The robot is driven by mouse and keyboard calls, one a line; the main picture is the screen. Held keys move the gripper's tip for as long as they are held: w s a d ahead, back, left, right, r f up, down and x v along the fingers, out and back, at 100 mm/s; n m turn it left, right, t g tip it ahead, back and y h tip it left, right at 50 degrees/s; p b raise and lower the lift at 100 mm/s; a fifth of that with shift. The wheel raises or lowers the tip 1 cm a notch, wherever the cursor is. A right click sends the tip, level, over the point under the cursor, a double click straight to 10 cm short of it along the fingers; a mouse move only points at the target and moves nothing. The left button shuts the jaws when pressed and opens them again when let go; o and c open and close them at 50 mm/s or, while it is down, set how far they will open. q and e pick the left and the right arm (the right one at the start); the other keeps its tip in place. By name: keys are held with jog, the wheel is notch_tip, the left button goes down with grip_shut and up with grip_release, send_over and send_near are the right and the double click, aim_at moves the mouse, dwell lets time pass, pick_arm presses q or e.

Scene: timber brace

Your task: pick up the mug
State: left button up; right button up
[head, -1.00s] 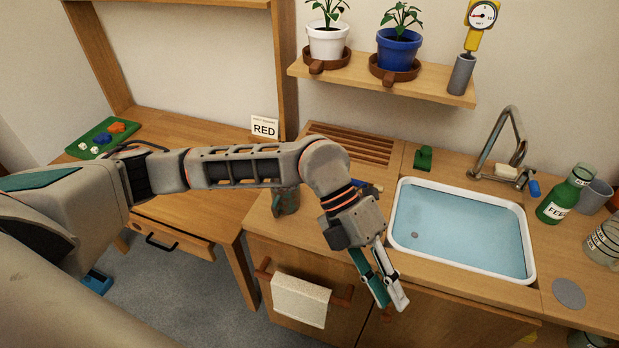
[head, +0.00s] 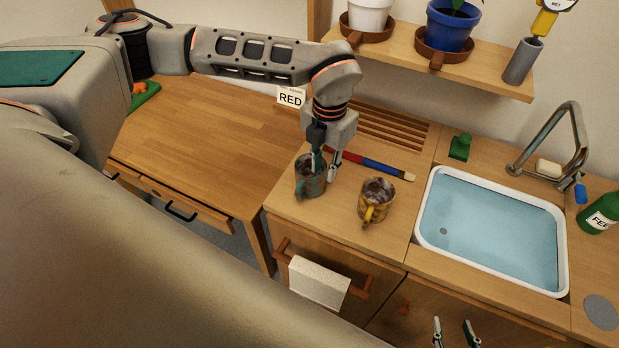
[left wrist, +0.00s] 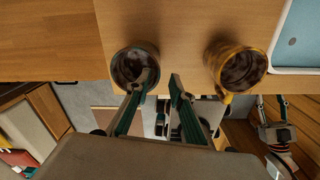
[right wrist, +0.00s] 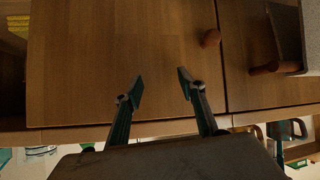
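A teal mug (head: 308,184) with brown marks stands on the wooden counter left of the sink; it also shows in the left wrist view (left wrist: 122,70). A yellow mug (head: 377,200), handle toward the front, stands to its right, and in the left wrist view (left wrist: 238,68) too. My left gripper (head: 323,170) points down at the teal mug's right side. In the left wrist view its fingers (left wrist: 162,82) are apart, one overlapping the teal mug's rim; I cannot tell whether it touches. My right gripper (head: 455,333) is open and empty, facing the cabinet front (right wrist: 130,60).
A blue-and-red rod-like tool (head: 370,164) lies behind the mugs. The water-filled sink (head: 490,235) is at right, with a tap (head: 572,140). A shelf with pots (head: 480,72) hangs above. A towel (head: 318,283) hangs on the front rail. The left worktop (head: 210,140) is mostly clear.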

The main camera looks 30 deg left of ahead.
aim_at(322, 175)
pick_arm(q)
jog(key=f, duration=0.2)
jog(key=shift+s+a+f, duration=0.15)
jog(key=shift+a+f, duration=0.1)
jog(key=shift+f, duration=0.55)
grip_shut()
jog(key=shift+r, duration=0.15)
